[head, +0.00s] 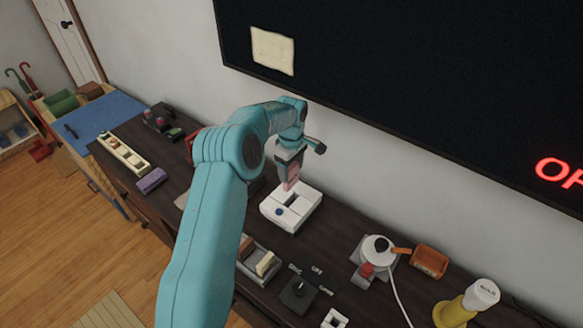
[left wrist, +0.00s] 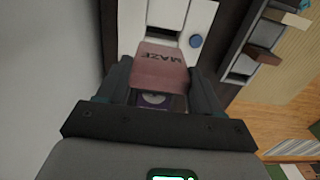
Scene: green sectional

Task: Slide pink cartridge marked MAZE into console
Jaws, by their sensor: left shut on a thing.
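The pink cartridge (left wrist: 158,68) shows the word MAZE in the left wrist view. My left gripper (head: 290,172) is shut on it, with a finger on each side of it. The cartridge also shows in the head view (head: 292,183), below the fingers and close above the console. The white console (head: 278,216) stands on the dark cabinet, with a dark slot and a blue button on top. In the left wrist view the console (left wrist: 199,20) lies just past the cartridge's end. I cannot tell whether the cartridge touches the slot. My right gripper is not in view.
A grey tray (head: 254,277) with brown and cream blocks sits in front of the console. A dark knob box (head: 298,294), a white round device (head: 377,250) and an orange tray (head: 429,262) stand to the right. A large dark screen (head: 400,70) hangs behind.

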